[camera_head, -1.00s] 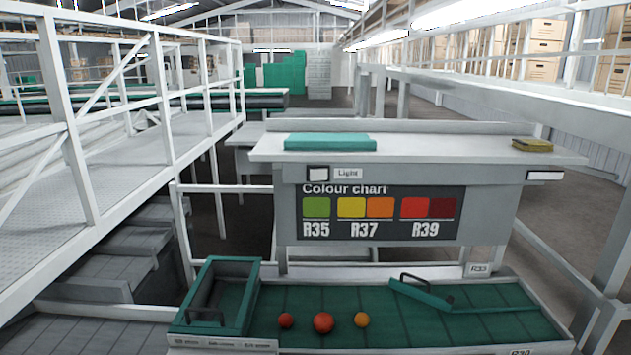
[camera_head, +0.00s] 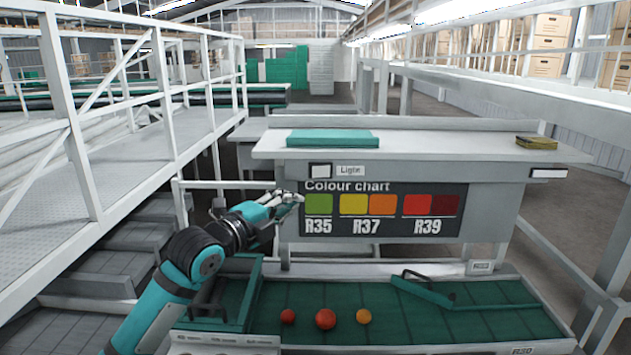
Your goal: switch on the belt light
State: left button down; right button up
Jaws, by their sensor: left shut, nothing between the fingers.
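A white rocker-like switch plate (camera_head: 320,171) sits on the front of the grey shelf panel, just left of a small label reading "Light" (camera_head: 350,170). My left gripper (camera_head: 298,198) is shut and empty. It is in front of the left edge of the colour chart (camera_head: 383,209), below and a little left of the switch plate, and apart from the plate in the picture. My right gripper is not in view.
Below is a green belt (camera_head: 400,322) with two red tomatoes (camera_head: 326,319) (camera_head: 288,316) and an orange one (camera_head: 363,316). A green crate (camera_head: 254,300) stands at its left end. A green paddle (camera_head: 421,290) lies on the belt. A white railing (camera_head: 160,90) runs along the left.

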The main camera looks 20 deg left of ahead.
pick_arm(q)
jog(key=p, duration=0.7)
send_near(327, 174)
jog(key=w+d, duration=0.2)
jog(key=w, duration=0.2)
jog(key=shift+w+a, duration=0.2)
jog(key=shift+w, duration=0.2)
